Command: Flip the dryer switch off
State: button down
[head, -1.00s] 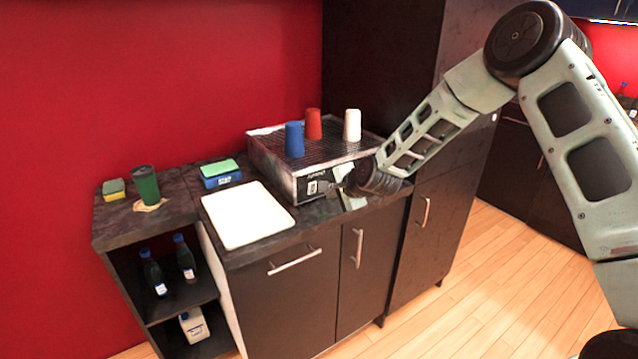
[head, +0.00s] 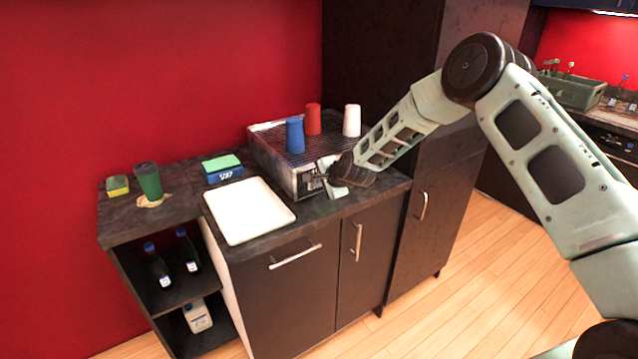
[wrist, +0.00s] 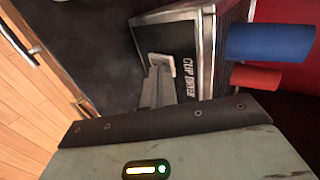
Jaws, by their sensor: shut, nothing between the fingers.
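The cup dryer (head: 272,165) is a low metal box with a wire-rack top, standing at the right end of the counter. Its front, lettered "CUP DRYER" (wrist: 196,72), shows in the wrist view. My gripper (head: 322,178) is shut and empty, at the dryer's front.
A blue cup (head: 295,136), a red cup (head: 313,119) and a white cup (head: 352,120) stand upside down on the rack. A white tray (head: 247,212) lies left of the dryer. A tall dark cabinet (head: 440,160) rises at the right.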

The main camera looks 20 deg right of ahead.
jog(key=shift+w+a+f+b, duration=0.15)
jog(key=shift+w+b, duration=0.15)
jog(key=shift+b, duration=0.2)
jog(key=shift+r+p, duration=0.25)
jog(key=shift+p, duration=0.05)
jog(key=shift+r, duration=0.1)
jog(key=shift+r, duration=0.7)
